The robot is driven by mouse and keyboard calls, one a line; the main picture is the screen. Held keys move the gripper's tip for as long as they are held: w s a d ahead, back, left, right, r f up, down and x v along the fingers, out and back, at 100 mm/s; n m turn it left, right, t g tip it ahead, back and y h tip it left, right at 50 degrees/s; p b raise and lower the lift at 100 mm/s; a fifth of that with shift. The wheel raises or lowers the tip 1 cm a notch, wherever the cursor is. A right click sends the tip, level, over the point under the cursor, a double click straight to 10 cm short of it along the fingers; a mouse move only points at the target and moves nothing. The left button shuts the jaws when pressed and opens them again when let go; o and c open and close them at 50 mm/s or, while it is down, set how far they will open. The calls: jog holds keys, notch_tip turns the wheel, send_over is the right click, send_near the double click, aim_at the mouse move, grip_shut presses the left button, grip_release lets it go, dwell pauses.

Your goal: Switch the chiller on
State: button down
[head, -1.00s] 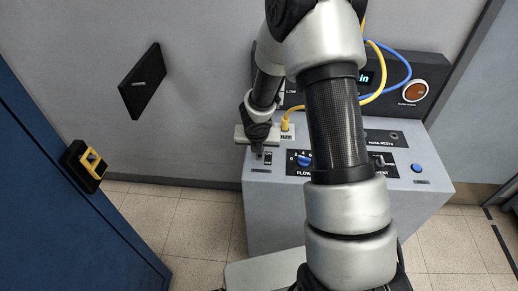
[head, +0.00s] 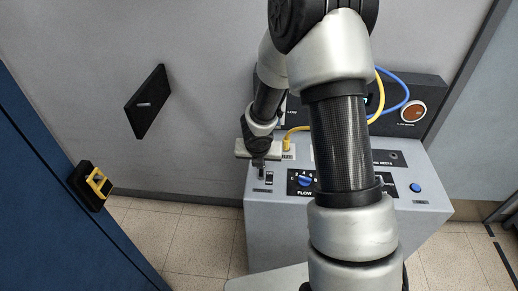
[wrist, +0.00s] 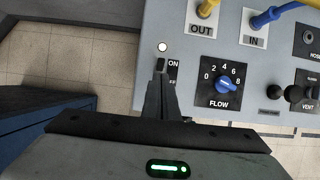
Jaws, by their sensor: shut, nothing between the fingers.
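The chiller is a grey cabinet (head: 232,228) with a sloped control top. Its small dark power switch (wrist: 167,66) sits beside the ON label, with a round white lamp (wrist: 163,46) just above it in the wrist view. The switch also shows in the head view (head: 269,177). My gripper (wrist: 163,84) is shut and empty, its fingertips at the lower edge of the switch. I cannot tell whether they touch it. The fingers partly hide the lower label, and which way the switch is tipped is unclear. In the head view my gripper (head: 260,171) is just left of the switch.
The blue FLOW knob (wrist: 225,86) is right of the fingers. Yellow (wrist: 206,8) and blue (wrist: 262,20) hoses plug in at OUT and IN. A blue button (head: 415,187) is at the panel's right. A blue door (head: 50,190) stands at the left.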

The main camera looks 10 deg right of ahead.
jog(key=p+v, duration=0.3)
jog(key=v, duration=1.1)
jog(key=shift+w, duration=0.1)
jog(key=s+d+r+m+h, duration=0.1)
jog(key=s+d+r+m, duration=0.3)
jog(key=r+m, duration=0.45)
jog(key=s+d+r+m+h, duration=0.1)
jog(key=s+d+r+m, duration=0.1)
jog(key=s+r+m, duration=0.55)
jog(key=s+a+r+m+y, duration=0.1)
jog(key=s+r+m, duration=0.1)
jog(key=m, duration=0.3)
jog(key=s+a+r+m+y, duration=0.1)
jog(key=s+a+r+m, duration=0.1)
jog(key=s+m, duration=0.2)
jog(key=s+a+r+m+t+y, duration=0.1)
jog(key=s+r+m, duration=0.1)
jog(key=m, duration=0.5)
jog(key=shift+s+a, duration=0.3)
jog(key=shift+s, duration=0.3)
